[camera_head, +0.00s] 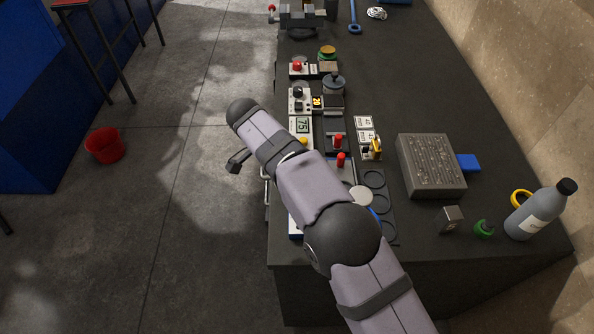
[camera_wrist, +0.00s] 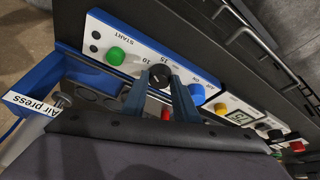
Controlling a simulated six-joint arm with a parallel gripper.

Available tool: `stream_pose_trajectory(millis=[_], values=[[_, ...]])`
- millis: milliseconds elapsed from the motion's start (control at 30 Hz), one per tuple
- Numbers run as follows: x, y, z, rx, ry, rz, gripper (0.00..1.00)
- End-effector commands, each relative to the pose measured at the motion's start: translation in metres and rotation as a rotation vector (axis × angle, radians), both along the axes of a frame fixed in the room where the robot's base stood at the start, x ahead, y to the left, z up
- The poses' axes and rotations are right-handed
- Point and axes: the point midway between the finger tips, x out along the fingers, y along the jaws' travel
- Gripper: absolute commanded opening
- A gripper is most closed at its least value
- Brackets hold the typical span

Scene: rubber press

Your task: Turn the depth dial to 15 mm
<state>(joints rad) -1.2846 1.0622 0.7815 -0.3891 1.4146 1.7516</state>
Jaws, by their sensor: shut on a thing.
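The depth dial (camera_wrist: 159,76) is a black round knob on the white panel of the blue-edged air press (camera_wrist: 125,45). Printed numbers, 10 and 15 among them, sit around it. My gripper (camera_wrist: 160,84) has one finger on each side of the knob and is shut on it. The knob's small pale mark is too small to read surely against the numbers. In the head view my own arm covers the dial and the gripper; only a strip of the press shows beside it.
A green button (camera_wrist: 115,56) lies left of the dial and a blue button (camera_wrist: 196,93) right of it. In the head view, a grey block (camera_head: 431,165) and a bottle (camera_head: 540,210) stand at the bench's right.

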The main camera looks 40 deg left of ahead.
Motion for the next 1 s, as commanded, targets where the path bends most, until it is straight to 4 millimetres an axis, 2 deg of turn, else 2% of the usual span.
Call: stream_pose_trajectory(millis=[33, 500, 1000], values=[[0.0008, 0.0004, 0.0043, 0.0, -0.001, -0.026, 0.05], [0.0026, 0.0044, 0.0043, 0.004, -0.002, -0.211, 0.05], [0.0021, 0.0024, 0.0016, 0.005, -0.002, -0.274, 0.05]])
